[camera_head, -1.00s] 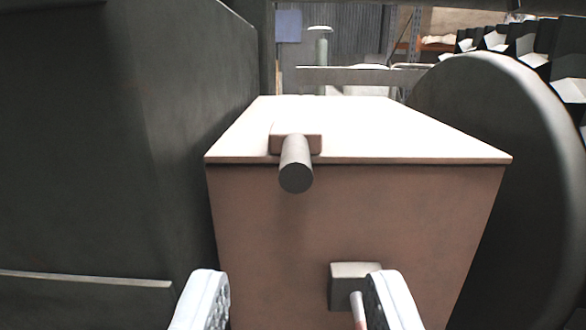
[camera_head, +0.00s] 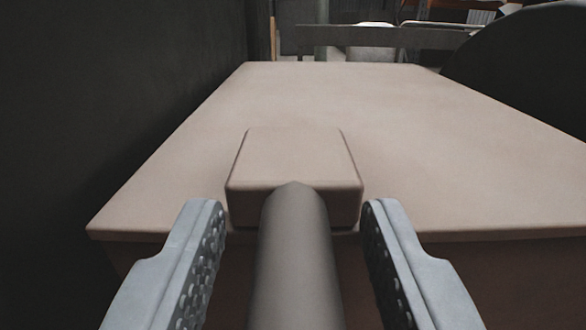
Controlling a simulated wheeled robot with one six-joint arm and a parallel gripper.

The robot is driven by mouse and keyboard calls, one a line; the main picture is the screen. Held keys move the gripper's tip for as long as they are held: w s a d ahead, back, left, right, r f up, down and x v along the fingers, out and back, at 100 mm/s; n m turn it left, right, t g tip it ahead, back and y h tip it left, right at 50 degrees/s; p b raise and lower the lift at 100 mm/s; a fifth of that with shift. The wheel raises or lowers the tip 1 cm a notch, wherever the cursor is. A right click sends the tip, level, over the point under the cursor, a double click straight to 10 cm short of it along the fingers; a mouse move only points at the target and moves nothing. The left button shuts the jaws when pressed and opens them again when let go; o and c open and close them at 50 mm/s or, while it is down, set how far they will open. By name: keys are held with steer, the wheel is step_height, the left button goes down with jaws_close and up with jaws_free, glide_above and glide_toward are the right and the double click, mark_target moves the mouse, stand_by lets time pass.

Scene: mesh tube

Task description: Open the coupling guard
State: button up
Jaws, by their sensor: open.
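The coupling guard (camera_head: 330,95) is a tan box with a flat lid, filling most of the view. A raised block (camera_head: 294,158) sits at the lid's front edge, and a grey round handle (camera_head: 295,265) sticks out from it toward me. My gripper (camera_head: 294,215) is open, with one finger on each side of the handle. A gap shows between each finger and the handle. The fingertips reach about as far as the block's front face. The lid lies flat on the box. The front face below the lid is mostly hidden and dark.
A dark wall or housing (camera_head: 110,90) stands close along the left. A dark round part (camera_head: 530,50) rises at the back right. A horizontal bar (camera_head: 385,37) crosses behind the guard. The space above the lid is clear.

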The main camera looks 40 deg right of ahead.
steer(key=shift+w+d, duration=0.35)
steer(key=shift+w, duration=0.05)
jaws_close()
